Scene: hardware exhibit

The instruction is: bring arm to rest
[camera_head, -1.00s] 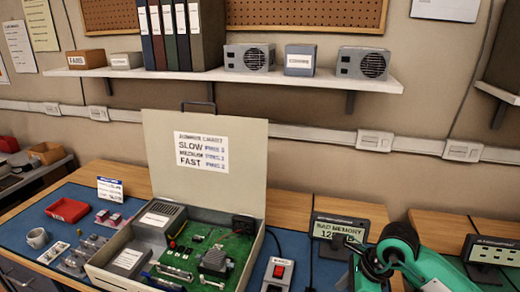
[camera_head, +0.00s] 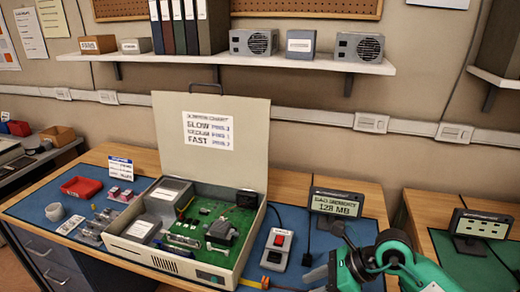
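My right arm (camera_head: 400,265), green with dark joints, comes in at the lower right. Its gripper end (camera_head: 330,262) is over the front right part of the blue mat, below the small display and right of the switch box. I cannot make out both fingertips, so its opening is unclear. I see nothing clearly held in it. My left arm and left gripper are out of view.
An open computer case (camera_head: 130,251) with a raised lid stands on the blue mat. A red-switch box (camera_head: 277,249) and a display reading 128 MB (camera_head: 337,203) are close to my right arm.

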